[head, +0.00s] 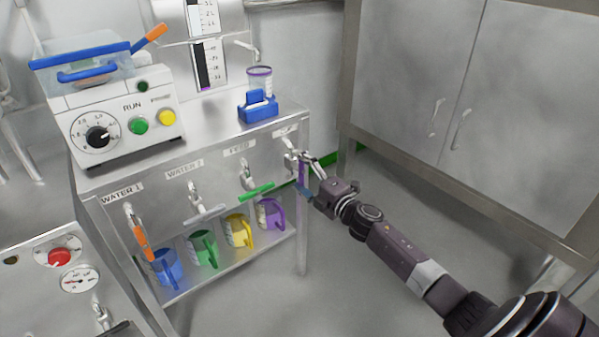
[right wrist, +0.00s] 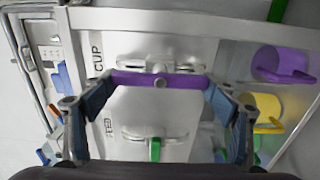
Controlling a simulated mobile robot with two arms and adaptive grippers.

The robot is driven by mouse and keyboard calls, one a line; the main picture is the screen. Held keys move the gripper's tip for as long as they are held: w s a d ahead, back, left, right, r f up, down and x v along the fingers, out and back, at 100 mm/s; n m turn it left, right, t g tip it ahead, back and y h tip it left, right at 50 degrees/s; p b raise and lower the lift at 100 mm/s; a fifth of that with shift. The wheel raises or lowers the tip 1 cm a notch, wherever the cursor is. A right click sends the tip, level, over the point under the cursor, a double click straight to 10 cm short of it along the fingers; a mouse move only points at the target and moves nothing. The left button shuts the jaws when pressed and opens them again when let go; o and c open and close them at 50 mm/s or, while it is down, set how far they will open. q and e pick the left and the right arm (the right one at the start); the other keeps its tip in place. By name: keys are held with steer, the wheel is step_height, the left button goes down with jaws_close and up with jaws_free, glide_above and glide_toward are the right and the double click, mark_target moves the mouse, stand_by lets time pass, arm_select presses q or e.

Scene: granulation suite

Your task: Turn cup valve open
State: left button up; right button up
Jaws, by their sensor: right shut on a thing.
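The cup valve (head: 291,160) is the rightmost tap on the metal dispensing bench, under the CUP label (right wrist: 97,53). Its purple handle (right wrist: 160,80) lies straight between my fingers in the right wrist view. In the head view the handle (head: 302,172) hangs roughly upright, partly hidden by the fingers. My right gripper (head: 312,170) is shut on this handle; it also shows in the right wrist view (right wrist: 160,92). My left gripper is not in view.
The feed valve's green handle (head: 257,190) lies crosswise close by. Orange (head: 144,241) and pale (head: 208,214) handles are farther left. Blue (head: 167,267), green (head: 203,249), yellow (head: 240,230) and purple (head: 270,213) cups stand on the shelf below. A cabinet (head: 430,80) stands right; floor between is clear.

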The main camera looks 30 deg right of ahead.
steer(key=o, duration=1.2)
steer(key=shift+c, duration=0.2)
steer(key=shift+s, duration=0.1)
steer(key=s, duration=1.1)
steer(key=shift+s+d, duration=0.4)
steer(key=shift+d, duration=0.05)
